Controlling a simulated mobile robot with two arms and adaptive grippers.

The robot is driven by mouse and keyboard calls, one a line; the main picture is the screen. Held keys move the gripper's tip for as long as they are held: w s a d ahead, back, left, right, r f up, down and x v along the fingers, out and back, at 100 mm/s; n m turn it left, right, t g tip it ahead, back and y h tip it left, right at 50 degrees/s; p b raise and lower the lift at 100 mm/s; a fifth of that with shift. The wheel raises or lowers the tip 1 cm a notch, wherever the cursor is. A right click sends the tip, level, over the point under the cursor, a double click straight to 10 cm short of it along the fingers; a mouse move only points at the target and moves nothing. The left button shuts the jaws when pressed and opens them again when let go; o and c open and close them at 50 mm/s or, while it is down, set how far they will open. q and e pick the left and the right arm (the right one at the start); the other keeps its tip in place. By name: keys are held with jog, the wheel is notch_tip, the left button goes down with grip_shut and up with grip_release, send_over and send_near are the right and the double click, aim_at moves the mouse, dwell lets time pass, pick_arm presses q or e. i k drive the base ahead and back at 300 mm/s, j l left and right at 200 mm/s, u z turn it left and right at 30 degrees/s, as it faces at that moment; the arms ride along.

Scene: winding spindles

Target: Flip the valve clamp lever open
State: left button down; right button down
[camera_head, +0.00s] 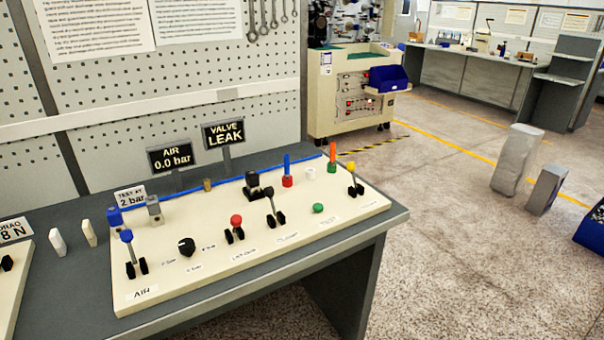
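A cream control panel (205,285) lies on the workbench, with several small levers on it. A blue-knobbed lever (128,241) stands at the left by the AIR label. A black block (252,186) sits behind the black-knobbed lever. Neither of my grippers is in view.
The VALVE LEAK sign (224,134) and AIR 0.0 bar sign (171,157) stand behind the panel. A black rotary knob (186,247) and a green button (318,208) are on the panel. A pegboard rises behind.

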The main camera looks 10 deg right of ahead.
aim_at(269, 191)
jog(key=i+l, duration=0.1)
jog(key=l, duration=0.55)
jog(key=i+l, duration=0.15)
jog(key=l, duration=0.5)
jog(key=i+l, duration=0.1)
jog(key=l, duration=0.55)
jog(key=i+l+u, duration=0.1)
jog(key=l, duration=0.55)
jog(key=i+l, duration=0.1)
jog(key=l, duration=0.55)
